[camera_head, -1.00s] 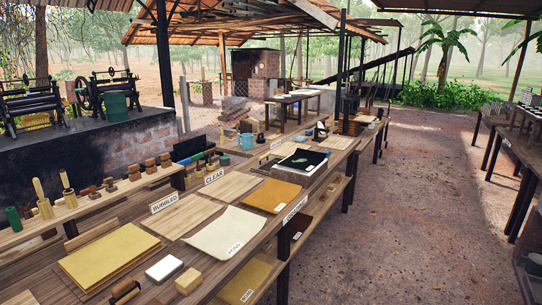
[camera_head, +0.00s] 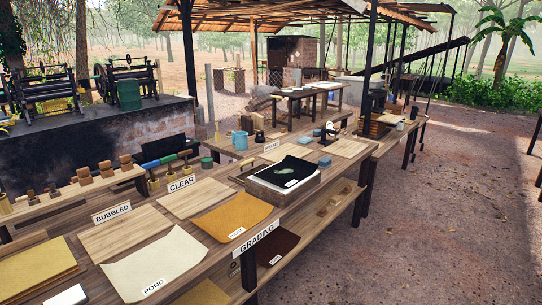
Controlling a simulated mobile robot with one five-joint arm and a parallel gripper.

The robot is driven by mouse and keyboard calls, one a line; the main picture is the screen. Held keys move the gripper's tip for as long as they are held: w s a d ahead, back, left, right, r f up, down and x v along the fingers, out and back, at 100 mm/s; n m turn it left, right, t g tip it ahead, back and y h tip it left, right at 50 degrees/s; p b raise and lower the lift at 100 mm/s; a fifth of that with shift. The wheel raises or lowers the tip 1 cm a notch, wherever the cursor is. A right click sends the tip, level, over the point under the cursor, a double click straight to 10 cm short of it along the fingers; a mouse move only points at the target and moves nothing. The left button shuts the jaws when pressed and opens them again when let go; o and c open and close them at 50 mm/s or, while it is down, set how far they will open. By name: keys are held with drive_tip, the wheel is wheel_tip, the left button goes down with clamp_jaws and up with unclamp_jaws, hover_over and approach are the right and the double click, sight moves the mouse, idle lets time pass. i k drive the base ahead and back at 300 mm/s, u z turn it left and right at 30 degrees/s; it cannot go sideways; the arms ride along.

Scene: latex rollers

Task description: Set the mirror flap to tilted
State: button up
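I cannot make out the mirror flap for certain. A small dark stand with a pale round part (camera_head: 329,132) stands at the far part of the grading bench, too small to tell whether it is the flap or how it is tilted. A low box (camera_head: 256,188) on the bench carries a black sheet (camera_head: 288,171) with a greenish patch and a small label. My gripper is not in view.
The long grading bench (camera_head: 212,213) carries a cream POND sheet (camera_head: 156,262), an orange sheet (camera_head: 232,216) and BUBBLED (camera_head: 112,212) and CLEAR (camera_head: 181,183) signs. Roller machines (camera_head: 128,78) stand on a brick plinth at left. The dirt floor (camera_head: 430,215) at right is open.

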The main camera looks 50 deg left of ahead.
sight(241, 175)
drive_tip(key=i, duration=1.85)
drive_tip(key=u, duration=3.2)
drive_tip(key=i, duration=1.05)
